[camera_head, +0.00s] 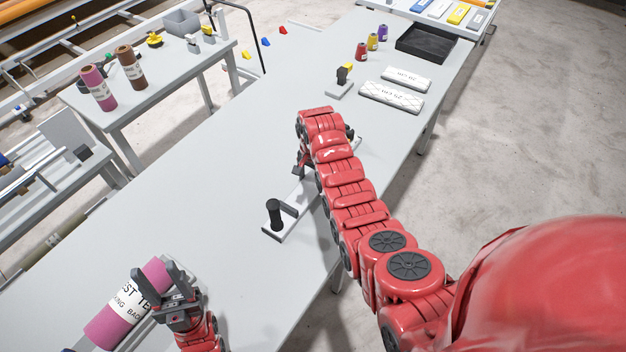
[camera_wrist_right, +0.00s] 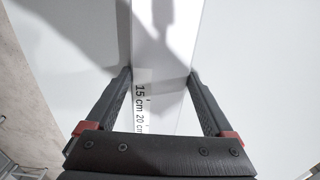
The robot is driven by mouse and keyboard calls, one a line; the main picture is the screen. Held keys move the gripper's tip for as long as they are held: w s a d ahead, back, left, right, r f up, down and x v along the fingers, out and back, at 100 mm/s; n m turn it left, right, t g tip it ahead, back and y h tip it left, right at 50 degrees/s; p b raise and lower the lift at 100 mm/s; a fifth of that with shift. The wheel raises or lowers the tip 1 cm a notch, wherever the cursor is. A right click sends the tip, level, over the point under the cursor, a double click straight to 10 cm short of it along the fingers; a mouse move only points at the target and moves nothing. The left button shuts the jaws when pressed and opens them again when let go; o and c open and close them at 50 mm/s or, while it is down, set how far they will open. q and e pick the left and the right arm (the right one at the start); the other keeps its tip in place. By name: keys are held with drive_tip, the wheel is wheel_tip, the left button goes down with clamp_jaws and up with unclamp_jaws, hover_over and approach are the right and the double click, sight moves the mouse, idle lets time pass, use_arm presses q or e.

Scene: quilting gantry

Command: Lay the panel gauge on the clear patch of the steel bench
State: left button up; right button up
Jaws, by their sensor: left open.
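The panel gauge (camera_head: 280,228) is a long white strip with a black upright knob at its near end, in the middle of the steel bench (camera_head: 190,190). My right arm hides part of it. In the right wrist view the gauge (camera_wrist_right: 165,60) shows "15 cm" and "20 cm" marks. My right gripper (camera_wrist_right: 160,73) has one finger along each long edge of the gauge; whether the fingers press on it cannot be told. In the head view the right gripper (camera_head: 303,165) is partly hidden.
Toward the far end of the bench are a small grey block with a black knob (camera_head: 341,83), white packets (camera_head: 392,97), coloured spools (camera_head: 372,42) and a black tray (camera_head: 425,43). Bare bench lies left of the gauge and between it and the packets. A side table (camera_head: 150,85) stands left.

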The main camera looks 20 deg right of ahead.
drive_tip(key=shift+o, duration=0.9)
